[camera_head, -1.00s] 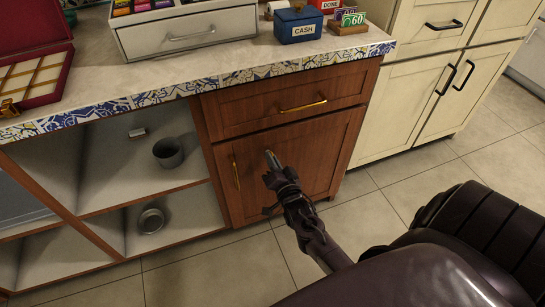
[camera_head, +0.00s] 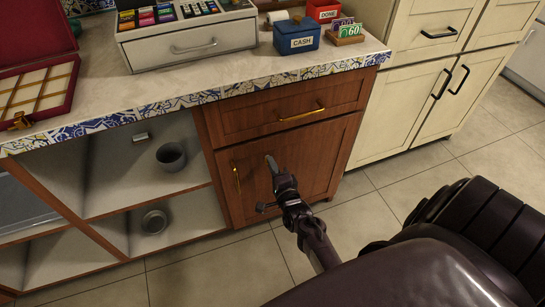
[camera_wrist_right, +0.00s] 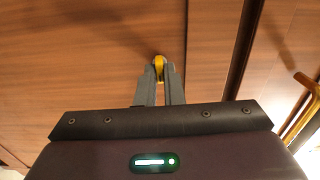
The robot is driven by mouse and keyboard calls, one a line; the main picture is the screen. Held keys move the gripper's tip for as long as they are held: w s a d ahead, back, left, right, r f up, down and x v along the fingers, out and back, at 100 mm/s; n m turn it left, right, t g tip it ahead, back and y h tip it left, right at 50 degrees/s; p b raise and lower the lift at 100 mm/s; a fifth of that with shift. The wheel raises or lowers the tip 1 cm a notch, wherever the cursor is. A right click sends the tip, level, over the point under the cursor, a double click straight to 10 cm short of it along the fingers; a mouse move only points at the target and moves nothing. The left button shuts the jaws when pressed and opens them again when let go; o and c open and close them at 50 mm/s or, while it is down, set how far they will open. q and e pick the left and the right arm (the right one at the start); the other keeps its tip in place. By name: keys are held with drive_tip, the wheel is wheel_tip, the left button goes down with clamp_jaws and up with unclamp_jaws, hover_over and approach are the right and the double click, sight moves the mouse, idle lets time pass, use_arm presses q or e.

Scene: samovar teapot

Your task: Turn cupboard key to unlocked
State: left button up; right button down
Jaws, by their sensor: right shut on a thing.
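My left gripper is not in view.
Open shelves (camera_head: 120,205) left of the door hold a grey cup (camera_head: 171,157) and a bowl (camera_head: 154,221). The counter above has a tiled edge (camera_head: 200,99) and carries a cash tray (camera_head: 190,38) and a blue box (camera_head: 296,36). Floor at right is clear.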

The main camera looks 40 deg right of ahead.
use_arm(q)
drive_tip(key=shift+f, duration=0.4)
use_arm(e)
drive_tip(key=c, duration=1.6)
unclamp_jaws()
drive_tip(key=shift+m, duration=0.3)
drive_tip(key=shift+o, duration=0.2)
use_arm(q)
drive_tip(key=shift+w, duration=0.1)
use_arm(e)
drive_tip(key=shift+s, duration=0.1)
